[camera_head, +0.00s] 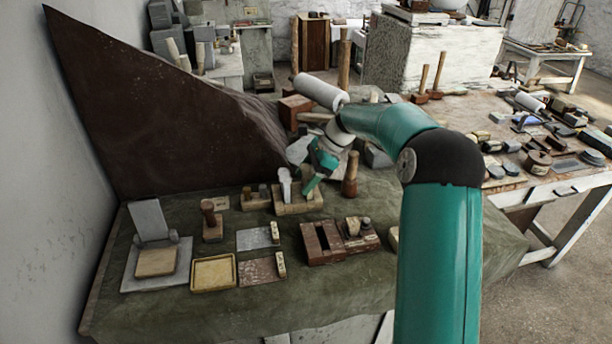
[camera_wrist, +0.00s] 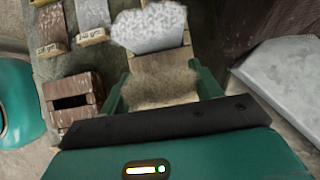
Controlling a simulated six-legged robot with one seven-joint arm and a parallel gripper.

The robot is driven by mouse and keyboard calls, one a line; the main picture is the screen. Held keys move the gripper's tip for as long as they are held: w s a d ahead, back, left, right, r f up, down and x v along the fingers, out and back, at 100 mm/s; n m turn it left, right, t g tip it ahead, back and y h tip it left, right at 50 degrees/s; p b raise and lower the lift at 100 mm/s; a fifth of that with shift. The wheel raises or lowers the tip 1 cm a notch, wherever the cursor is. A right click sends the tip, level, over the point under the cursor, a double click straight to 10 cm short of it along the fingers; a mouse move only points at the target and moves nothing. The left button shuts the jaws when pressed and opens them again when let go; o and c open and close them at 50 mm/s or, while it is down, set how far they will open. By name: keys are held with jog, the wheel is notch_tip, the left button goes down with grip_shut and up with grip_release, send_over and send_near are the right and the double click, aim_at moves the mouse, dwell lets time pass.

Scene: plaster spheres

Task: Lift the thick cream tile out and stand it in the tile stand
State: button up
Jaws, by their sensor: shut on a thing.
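My gripper (camera_wrist: 160,88), also in the head view (camera_head: 310,180), is shut on a rough cream-tan piece (camera_wrist: 160,91), which I take to be the thick cream tile. It is shaded and mostly hidden below by my gripper body. It is at a tan wooden block (camera_wrist: 168,64), seen also in the head view (camera_head: 299,207). I cannot tell whether the piece is clear of the block. A white rough-edged piece (camera_wrist: 150,28) stands in the block beyond my fingers. A brown slotted block (camera_head: 316,246), probably the tile stand, is nearer the front; its dark opening shows in the wrist view (camera_wrist: 72,101).
Labelled sample plates (camera_head: 257,238) lie left of the slotted block. A yellow-rimmed tray (camera_head: 213,274) and a grey plate (camera_head: 128,282) with a cream square (camera_head: 156,262) are farther left. A wooden-handled tool (camera_head: 350,174) stands close right of my gripper. The front cloth is clear.

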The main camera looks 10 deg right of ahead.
aim_at(306, 171)
jog(key=shift+f, duration=0.3)
jog(key=o, duration=1.2)
jog(key=shift+c, duration=0.2)
jog(key=shift+r, duration=0.1)
jog(key=shift+r, duration=1.9)
